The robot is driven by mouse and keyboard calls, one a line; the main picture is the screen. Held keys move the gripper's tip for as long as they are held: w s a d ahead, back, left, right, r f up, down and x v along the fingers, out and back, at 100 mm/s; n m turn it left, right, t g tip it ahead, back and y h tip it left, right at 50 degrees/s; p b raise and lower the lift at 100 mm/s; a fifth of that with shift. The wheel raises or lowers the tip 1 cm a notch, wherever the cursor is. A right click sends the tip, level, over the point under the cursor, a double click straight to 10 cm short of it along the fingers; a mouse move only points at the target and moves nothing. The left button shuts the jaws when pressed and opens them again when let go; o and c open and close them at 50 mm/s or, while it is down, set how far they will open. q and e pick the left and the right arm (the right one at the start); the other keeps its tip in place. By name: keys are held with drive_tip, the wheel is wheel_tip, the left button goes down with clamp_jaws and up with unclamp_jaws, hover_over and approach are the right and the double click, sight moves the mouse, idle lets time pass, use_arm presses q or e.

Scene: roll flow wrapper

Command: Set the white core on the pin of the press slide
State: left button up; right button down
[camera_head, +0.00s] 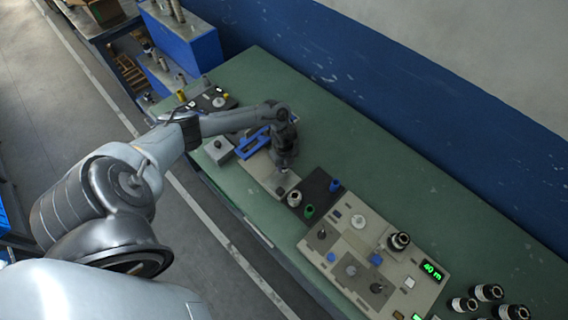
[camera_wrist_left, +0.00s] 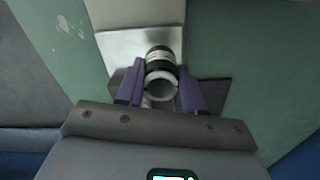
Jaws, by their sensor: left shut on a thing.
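The white core (camera_head: 294,198) stands at the near-left corner of a dark pad (camera_head: 320,189). The press slide shows as a pale metal plate (camera_head: 280,184); I cannot make out its pin. My left gripper (camera_wrist_left: 161,82) reaches down over the plate. Its purple fingers are shut on a short black roll (camera_wrist_left: 158,53) with a white label and a pale hollow end. Below this roll, a pale piece (camera_wrist_left: 147,102) is partly hidden by the gripper; I cannot tell what it is. In the head view the left hand (camera_head: 285,158) hides the roll. My right gripper is not in view.
A green core (camera_head: 309,211) and a blue one (camera_head: 335,186) stand on the pad. A blue frame (camera_head: 252,143) lies behind the plate. A pale machine panel (camera_head: 345,255) with a green display (camera_head: 432,271) is to the right, with several black rolls beyond. The green table's far side is clear.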

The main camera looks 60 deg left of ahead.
use_arm(q)
drive_tip(key=shift+f+b, duration=0.3)
drive_tip(key=shift+f, duration=0.2)
idle(0.4)
drive_tip(key=shift+f+b, duration=0.4)
drive_tip(key=shift+f, duration=0.25)
drive_tip(key=shift+f, duration=0.15)
idle(0.6)
drive_tip(key=o, duration=1.6)
drive_tip(key=shift+c, duration=0.2)
